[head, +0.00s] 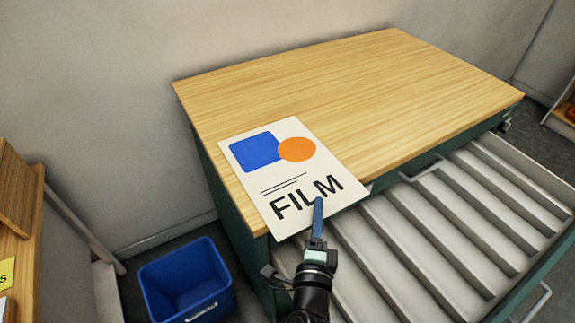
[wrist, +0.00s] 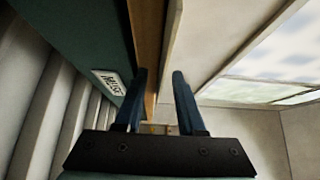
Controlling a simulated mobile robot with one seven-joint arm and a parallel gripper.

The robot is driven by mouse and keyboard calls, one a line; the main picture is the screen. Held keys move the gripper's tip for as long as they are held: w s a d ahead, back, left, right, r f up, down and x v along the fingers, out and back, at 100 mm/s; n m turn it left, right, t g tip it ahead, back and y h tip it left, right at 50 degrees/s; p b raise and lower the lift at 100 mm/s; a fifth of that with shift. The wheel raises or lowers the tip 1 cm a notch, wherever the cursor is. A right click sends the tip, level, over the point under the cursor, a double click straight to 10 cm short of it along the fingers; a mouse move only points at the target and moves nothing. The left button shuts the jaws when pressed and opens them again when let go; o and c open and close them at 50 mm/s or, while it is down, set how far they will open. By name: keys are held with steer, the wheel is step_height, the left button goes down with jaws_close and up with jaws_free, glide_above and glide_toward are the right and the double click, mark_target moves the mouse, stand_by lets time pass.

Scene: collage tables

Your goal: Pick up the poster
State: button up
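The poster (head: 265,185) is a cream sheet with a blue block, an orange oval and the word FILM. It lies flat on the near left corner of the wooden cabinet top, and its lower edge juts out past the front edge. My gripper (head: 318,203) is at that lower edge in the head view. One blue finger shows over the sheet near the word FILM, and the other is hidden. In the wrist view my gripper (wrist: 158,72) has its two fingers apart. A pale sheet edge (wrist: 168,45) shows between and beside them.
The cabinet top (head: 400,85) is otherwise bare. A wide drawer with pale dividers (head: 405,235) stands open below its front. A blue bin (head: 187,280) is on the floor to the left. A wooden surface with a yellow note (head: 7,273) is at the far left.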

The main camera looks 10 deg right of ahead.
jaws_close()
stand_by(1.5)
